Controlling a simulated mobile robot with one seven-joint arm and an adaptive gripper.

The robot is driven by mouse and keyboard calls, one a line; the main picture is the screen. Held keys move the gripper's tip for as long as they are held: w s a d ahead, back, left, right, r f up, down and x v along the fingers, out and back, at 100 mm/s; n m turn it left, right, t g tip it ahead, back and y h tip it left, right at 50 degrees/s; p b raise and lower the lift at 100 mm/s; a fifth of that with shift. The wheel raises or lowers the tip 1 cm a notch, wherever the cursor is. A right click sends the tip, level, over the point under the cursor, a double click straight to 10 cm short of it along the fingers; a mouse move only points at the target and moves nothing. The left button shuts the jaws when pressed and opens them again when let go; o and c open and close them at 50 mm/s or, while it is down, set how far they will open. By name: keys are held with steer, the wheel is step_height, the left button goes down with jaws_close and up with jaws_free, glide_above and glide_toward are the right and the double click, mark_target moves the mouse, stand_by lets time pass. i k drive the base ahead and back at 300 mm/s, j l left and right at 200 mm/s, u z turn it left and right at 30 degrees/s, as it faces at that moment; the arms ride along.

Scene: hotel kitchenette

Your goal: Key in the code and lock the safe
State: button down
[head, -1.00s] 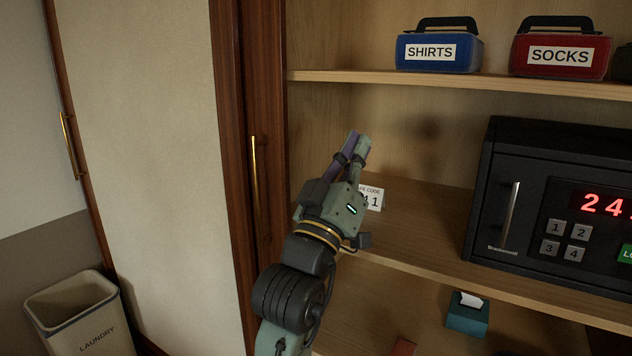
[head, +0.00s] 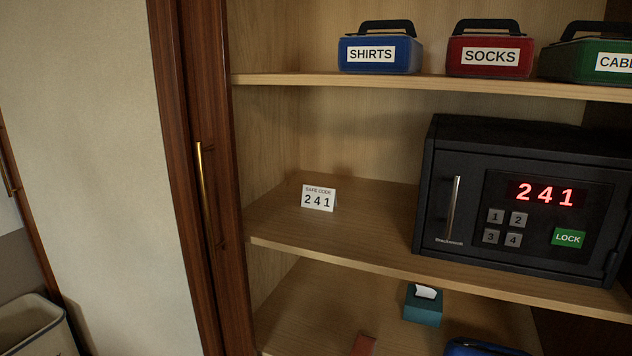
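The black safe (head: 465,155) stands on the middle shelf at the right, its door closed flush. Its red display (head: 545,194) reads 241. Below the display are grey number keys, 1 (head: 496,216), 2 (head: 519,219), 3 (head: 491,237) and 4 (head: 513,240), and a green LOCK button (head: 568,238) to their right. A silver handle (head: 453,209) stands upright on the left of the door. A white card (head: 319,198) headed SAFE CODE stands left of the safe and reads 241. My gripper is out of the head view now.
A wooden shelf (head: 340,244) carries the safe and card, with bare room between them. Blue SHIRTS (head: 381,50), red SOCKS (head: 490,52) and green CABL... (head: 585,60) cases sit above. A teal tissue box (head: 422,306) is below. A laundry bin (head: 35,325) stands lower left.

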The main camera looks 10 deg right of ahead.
mark_target(560, 236)
steer(key=z, duration=1.2)
